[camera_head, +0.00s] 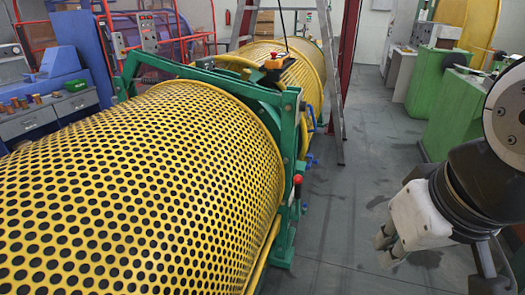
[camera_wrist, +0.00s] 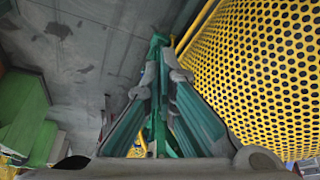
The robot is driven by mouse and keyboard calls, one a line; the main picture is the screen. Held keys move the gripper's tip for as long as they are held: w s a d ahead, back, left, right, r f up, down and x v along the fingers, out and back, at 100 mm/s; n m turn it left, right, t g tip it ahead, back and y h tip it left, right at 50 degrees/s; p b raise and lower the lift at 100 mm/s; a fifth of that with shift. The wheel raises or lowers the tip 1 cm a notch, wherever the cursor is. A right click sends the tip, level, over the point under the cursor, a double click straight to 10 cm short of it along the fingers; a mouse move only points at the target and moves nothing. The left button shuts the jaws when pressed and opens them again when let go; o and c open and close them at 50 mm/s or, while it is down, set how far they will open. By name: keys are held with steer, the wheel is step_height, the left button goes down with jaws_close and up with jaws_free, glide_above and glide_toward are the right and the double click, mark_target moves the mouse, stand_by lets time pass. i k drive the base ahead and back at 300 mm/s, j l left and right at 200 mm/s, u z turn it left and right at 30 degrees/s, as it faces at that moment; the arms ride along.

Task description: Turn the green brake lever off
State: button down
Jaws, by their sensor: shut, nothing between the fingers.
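The green brake frame (camera_head: 290,125) stands around the yellow perforated drum. A short upright lever with a red knob (camera_head: 297,180) is on its right post, low beside the aisle; it seems to be the brake lever. Its exact position, on or off, I cannot tell. My gripper (camera_head: 387,245) is at the lower right of the head view, over the floor, apart from the lever and to its right. It is shut and empty. In the wrist view the gripper (camera_wrist: 160,80) points toward green framework (camera_wrist: 158,110), and the lever cannot be made out there.
Blue handles (camera_head: 311,160) stick out from the frame. A ladder (camera_head: 333,90) stands behind. Green machines (camera_head: 440,100) line the right. The grey floor (camera_head: 350,200) between is clear.

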mark_target(298, 201)
steer(key=i+l, duration=0.45)
steer(key=i, duration=0.15)
steer(key=i+l+z, duration=0.15)
steer(key=i+l, duration=0.3)
steer(key=i, duration=0.2)
